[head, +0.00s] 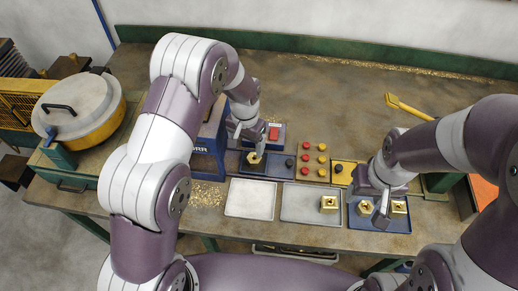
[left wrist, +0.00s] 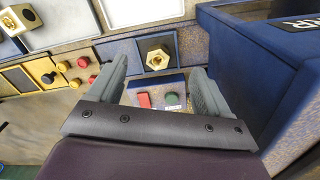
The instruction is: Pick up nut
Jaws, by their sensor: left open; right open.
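A brass hex nut (head: 254,157) sits on a dark blue plate (head: 273,171) in front of the drill press. The nut (left wrist: 157,52) also shows in the left wrist view, beyond my fingertips and roughly centred between them. My left gripper (head: 249,132) is open and empty, above and just behind this nut, apart from it. My right gripper (head: 376,207) is open over the blue tray (head: 380,226) at the right. In that tray are two brass nuts, one (head: 366,209) beside the right gripper and one (head: 399,207) further right. Another brass piece (head: 328,203) lies on the grey tray (head: 303,214).
The blue drill press (head: 209,143) stands close left of my left gripper. A switch box with a red button (head: 274,134) is behind the nut. A panel of red and yellow knobs (head: 313,160) is to the right. An empty pale tray (head: 250,199) lies in front. A yellow brush (head: 408,107) lies behind.

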